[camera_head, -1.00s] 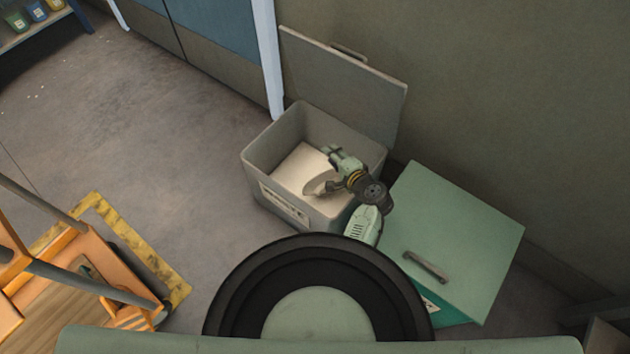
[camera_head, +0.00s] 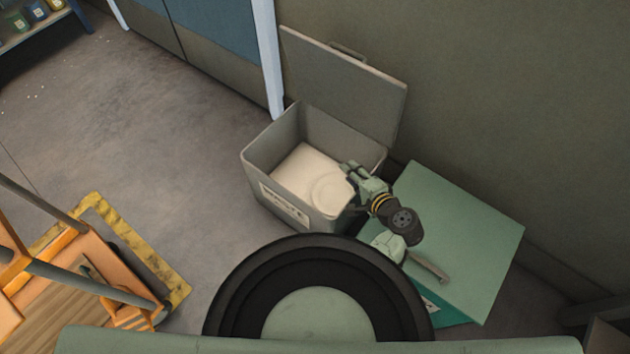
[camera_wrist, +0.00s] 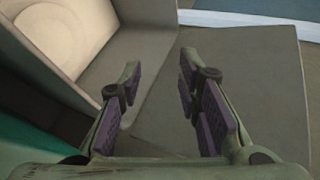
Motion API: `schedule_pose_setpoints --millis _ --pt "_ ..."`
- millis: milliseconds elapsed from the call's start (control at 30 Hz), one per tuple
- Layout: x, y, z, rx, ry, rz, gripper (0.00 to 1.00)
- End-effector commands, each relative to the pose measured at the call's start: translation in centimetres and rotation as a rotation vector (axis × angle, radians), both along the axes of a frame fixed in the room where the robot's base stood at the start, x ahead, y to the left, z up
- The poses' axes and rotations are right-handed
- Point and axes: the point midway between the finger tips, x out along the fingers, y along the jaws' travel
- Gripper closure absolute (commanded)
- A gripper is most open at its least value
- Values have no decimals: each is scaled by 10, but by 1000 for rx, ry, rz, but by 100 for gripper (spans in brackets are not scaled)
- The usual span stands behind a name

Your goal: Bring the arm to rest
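My gripper (camera_head: 352,180) is over the right wall of the open grey bin (camera_head: 262,160) in the head view. In the wrist view my gripper (camera_wrist: 155,85) has its two fingers spread apart with nothing between them. A pale round plate (camera_head: 330,192) lies inside the bin, on the pale bottom, just left of my gripper and apart from it. Part of the bin (camera_wrist: 60,75) and a round pale shape inside it show at the upper left of the wrist view.
The bin's lid (camera_head: 345,85) stands raised against the wall. A closed green box (camera_head: 465,235) with a handle is right of the bin, under my arm. An orange cart (camera_head: 90,270) stands at lower left. The floor (camera_head: 150,150) left of the bin is clear.

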Motion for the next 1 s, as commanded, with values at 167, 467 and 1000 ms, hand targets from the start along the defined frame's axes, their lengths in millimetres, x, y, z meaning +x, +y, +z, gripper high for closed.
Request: schedule_pose_setpoints --millis 167,467,1000 --pt "-6 -3 3 -1 0 0 69" --pt "-6 -3 3 -1 0 0 69" --pt "111 98 155 -401 -393 167 69"
